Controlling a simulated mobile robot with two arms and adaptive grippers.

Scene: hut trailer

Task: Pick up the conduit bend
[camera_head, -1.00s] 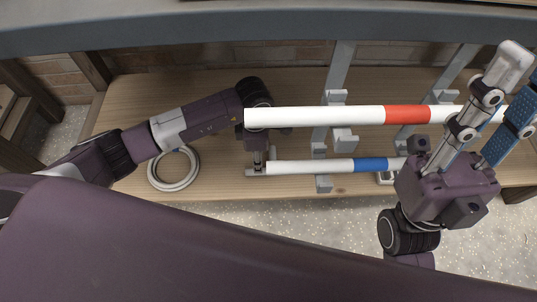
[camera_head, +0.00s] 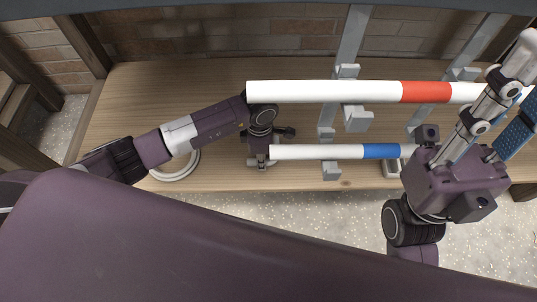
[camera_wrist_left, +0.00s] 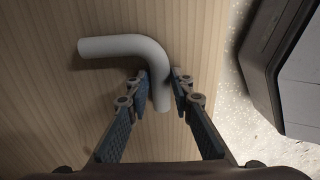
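The conduit bend (camera_wrist_left: 145,50) is a pale grey elbow pipe lying on the wooden bench top in the left wrist view. One arm of it points left and its other end comes down towards my wrist. My left gripper (camera_wrist_left: 161,82) has a finger on each side of that lower end. The fingers look parted, with narrow gaps; contact is not clear. In the head view my left gripper (camera_head: 262,163) points down at the bench's front and I cannot make out the bend there. My right gripper (camera_head: 530,78) is open at the right, above the bench, with nothing seen held.
A white pipe with a red band (camera_head: 320,91) and one with a blue band (camera_head: 315,152) lie across grey brackets (camera_head: 357,119) right of my left gripper. A pale ring (camera_head: 180,172) lies partly behind my left arm. The bench (camera_head: 130,100) is clear at back left.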

